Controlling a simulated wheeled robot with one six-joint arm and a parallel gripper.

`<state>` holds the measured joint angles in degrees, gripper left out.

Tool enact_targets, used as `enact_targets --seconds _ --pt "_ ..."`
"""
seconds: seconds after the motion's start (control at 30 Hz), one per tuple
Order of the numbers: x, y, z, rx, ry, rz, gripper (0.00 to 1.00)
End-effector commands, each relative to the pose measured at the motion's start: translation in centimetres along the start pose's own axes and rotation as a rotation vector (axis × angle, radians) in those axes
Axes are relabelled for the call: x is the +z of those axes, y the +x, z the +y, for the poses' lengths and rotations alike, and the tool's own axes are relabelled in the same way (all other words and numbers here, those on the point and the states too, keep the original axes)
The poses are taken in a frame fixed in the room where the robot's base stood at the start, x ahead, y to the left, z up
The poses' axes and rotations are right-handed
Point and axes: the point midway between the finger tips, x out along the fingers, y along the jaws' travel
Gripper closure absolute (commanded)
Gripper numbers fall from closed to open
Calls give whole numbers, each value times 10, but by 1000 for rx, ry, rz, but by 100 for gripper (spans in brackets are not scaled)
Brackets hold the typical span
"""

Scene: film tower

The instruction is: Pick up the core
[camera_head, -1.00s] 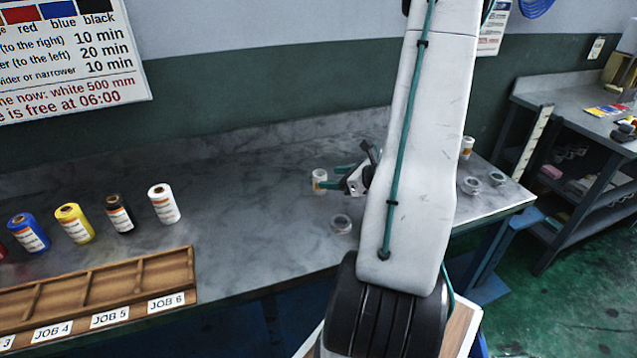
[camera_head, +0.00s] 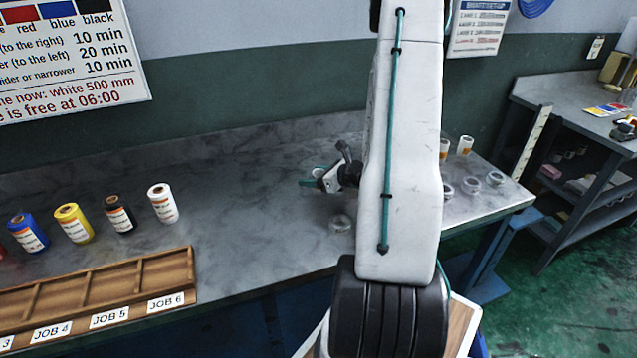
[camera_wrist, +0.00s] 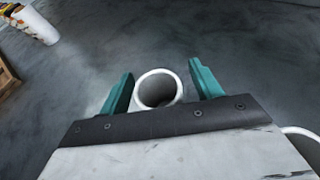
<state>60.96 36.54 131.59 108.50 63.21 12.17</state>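The core (camera_wrist: 158,88) is a short white hollow tube standing upright on the bench in the wrist view. My gripper (camera_wrist: 158,78) is open, with one teal finger on each side of the core. The left finger looks close to the core's wall and the right one has a small gap. In the head view my gripper (camera_head: 312,178) is low over the bench, left of my arm. There the core is mostly hidden by the gripper.
Coloured film rolls, such as the white one (camera_head: 163,203), stand at the left behind a wooden job tray (camera_head: 190,270). More rings and two cores (camera_head: 465,146) are at the right. The bench left of the gripper is clear.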

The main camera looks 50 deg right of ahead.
Motion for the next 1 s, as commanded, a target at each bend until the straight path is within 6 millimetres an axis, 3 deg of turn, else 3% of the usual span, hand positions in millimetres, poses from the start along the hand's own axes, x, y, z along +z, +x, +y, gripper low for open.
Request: enact_targets --seconds 0.03,0.17,0.53,0.77,0.9,1.0 --pt "0 0 0 0 0 0 49" --pt "0 0 0 0 0 0 83" --pt "2 -1 0 0 0 0 83" --pt "18 -8 0 -1 -2 -1 83" --pt "36 -15 0 -1 -3 -2 83" --pt "25 -36 -3 -5 3 1 83"
